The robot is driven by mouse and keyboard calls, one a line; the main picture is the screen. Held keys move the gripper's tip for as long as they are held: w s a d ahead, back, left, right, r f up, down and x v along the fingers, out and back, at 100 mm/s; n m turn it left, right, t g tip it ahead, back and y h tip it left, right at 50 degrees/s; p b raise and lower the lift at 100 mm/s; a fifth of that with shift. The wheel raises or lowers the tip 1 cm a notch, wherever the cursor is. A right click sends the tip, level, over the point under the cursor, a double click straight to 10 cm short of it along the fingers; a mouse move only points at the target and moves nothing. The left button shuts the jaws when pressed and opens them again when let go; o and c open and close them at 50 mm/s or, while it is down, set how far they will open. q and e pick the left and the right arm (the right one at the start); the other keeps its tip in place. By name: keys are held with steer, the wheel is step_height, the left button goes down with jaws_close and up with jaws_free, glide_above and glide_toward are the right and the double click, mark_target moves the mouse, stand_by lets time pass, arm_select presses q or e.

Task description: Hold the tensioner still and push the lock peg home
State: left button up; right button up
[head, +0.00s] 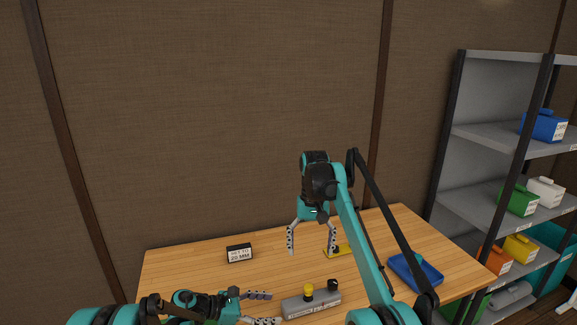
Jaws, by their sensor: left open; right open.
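A grey block (299,309) with lettering on its front, which looks like the tensioner, sits at the table's front. A yellow round knob (308,290) stands on its top, and a black knob (333,285) is at its right end. I cannot tell which part is the lock peg. My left gripper (274,308) is open and empty, just left of the block, with its fingers pointing at it. My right gripper (311,253) is open, pointing down above the table behind the block. A flat yellow piece (345,251) lies by its right finger; contact is unclear.
A black and white sign (239,253) reading about 20 MM stands at the back left of the wooden table (190,267). A blue tray (424,276) lies at the right, partly behind my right arm. A grey shelf (480,127) with coloured containers stands farther right.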

arm_select(q)
steer(key=o, duration=0.6)
steer(key=shift+c, duration=0.2)
